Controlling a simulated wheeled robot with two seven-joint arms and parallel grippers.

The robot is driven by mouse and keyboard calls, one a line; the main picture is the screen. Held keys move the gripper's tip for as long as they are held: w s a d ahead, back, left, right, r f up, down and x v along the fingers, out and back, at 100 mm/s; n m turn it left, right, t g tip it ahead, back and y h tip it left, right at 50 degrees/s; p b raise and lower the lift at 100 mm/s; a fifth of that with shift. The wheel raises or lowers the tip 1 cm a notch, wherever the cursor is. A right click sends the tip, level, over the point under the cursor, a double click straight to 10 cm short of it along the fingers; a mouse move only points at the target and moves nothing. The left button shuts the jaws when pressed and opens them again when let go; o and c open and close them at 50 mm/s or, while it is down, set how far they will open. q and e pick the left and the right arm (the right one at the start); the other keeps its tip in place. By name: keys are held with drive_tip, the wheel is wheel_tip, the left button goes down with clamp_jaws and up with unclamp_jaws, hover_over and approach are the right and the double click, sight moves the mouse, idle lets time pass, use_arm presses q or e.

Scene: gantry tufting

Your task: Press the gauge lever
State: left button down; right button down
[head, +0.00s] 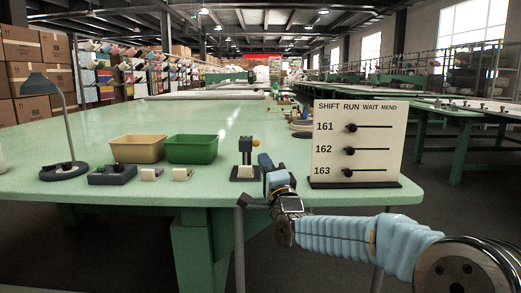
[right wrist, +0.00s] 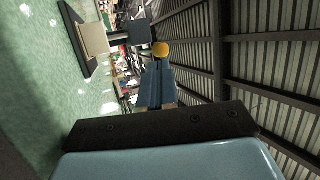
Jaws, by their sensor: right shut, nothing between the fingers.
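The gauge (head: 246,158) stands upright near the front edge of the green table, with a dark base and a blue-grey top. Its lever ends in a yellow ball (head: 255,142) on the right side. In the right wrist view the ball (right wrist: 160,49) shows just beyond my fingertips, and the gauge base (right wrist: 77,38) is at upper left. My right gripper (head: 268,170) is shut and empty, in front of and right of the gauge; its fingers also show in the right wrist view (right wrist: 157,75). I cannot tell whether they touch the ball. My left gripper is out of view.
A white board (head: 357,142) with sliders stands close on the right. To the left are a green bin (head: 191,149), a tan bin (head: 137,149), a dark box with a knob (head: 112,174) and a lamp (head: 64,171). The table (head: 215,188) is clear between bins and gauge.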

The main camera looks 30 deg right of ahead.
sight(257, 145)
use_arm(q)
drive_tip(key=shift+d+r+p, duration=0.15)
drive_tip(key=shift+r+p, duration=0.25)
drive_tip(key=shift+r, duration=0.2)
use_arm(e)
drive_tip(key=shift+x, duration=2)
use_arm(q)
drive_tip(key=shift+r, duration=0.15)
use_arm(e)
drive_tip(key=shift+r, duration=0.15)
